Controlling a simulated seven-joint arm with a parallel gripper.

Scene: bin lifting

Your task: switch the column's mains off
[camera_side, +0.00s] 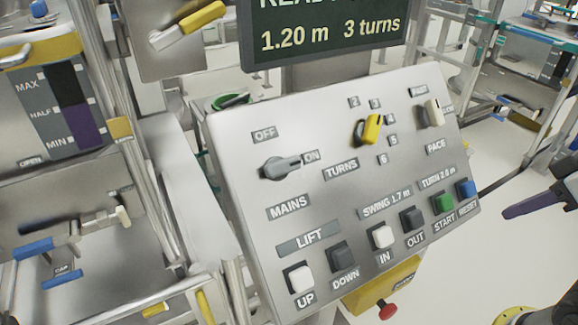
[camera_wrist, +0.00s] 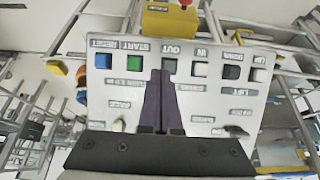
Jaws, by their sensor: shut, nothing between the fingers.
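The mains switch (camera_side: 280,168) is a grey rotary knob at the panel's left, above the MAINS label. Its lever points right, at ON; OFF is printed above it. In the wrist view the panel appears upside down, and the knob (camera_wrist: 237,131) shows small at the lower right.
The sloped panel (camera_side: 225,140) also carries a yellow turns knob (camera_side: 371,129), a pace switch (camera_side: 434,113) and a row of push buttons. A red stop button (camera_side: 387,310) sits below on a yellow box. A display (camera_side: 325,30) stands above. Metal frames flank the panel.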

